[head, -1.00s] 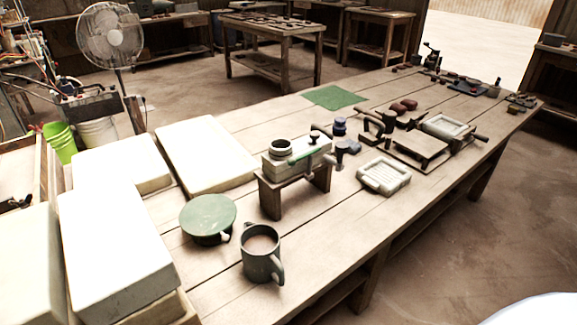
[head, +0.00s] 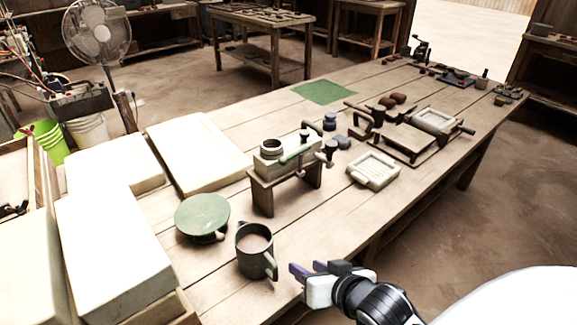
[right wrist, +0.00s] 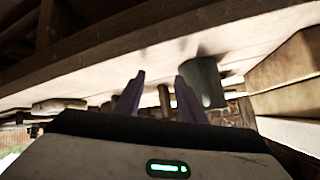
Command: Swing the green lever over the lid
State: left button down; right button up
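The green lever (head: 294,155) is a short bar on the small press (head: 268,166), lying along the near side of its pale top block. Whether it reaches over the lid is too small to tell. A dark ring (head: 271,146) and an upright dark knob (head: 304,136) show on the press top. My right gripper (head: 307,268) is near the table's front edge, to the right of the mug and well short of the press. Its two purple fingers are apart and empty, also in the right wrist view (right wrist: 158,88). My left gripper is not in view.
A dark mug (head: 254,254) stands between my right gripper and a round green-topped stand (head: 202,214). A pale ribbed tray (head: 374,169) lies right of the press, with a dark metal frame (head: 405,143) behind it. Large white slabs (head: 112,240) fill the table's left.

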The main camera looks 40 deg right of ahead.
jog(key=w+d+r+m+t, duration=0.4)
jog(key=w+r, duration=0.2)
jog(key=m+t, duration=0.3)
jog(key=t, duration=0.1)
send_near(285, 163)
jog(key=w, duration=0.8)
jog(key=shift+d+h+p, duration=0.15)
jog(key=shift+h+p, duration=0.15)
jog(key=shift+p, duration=0.15)
jog(key=shift+w, duration=0.15)
grip_shut()
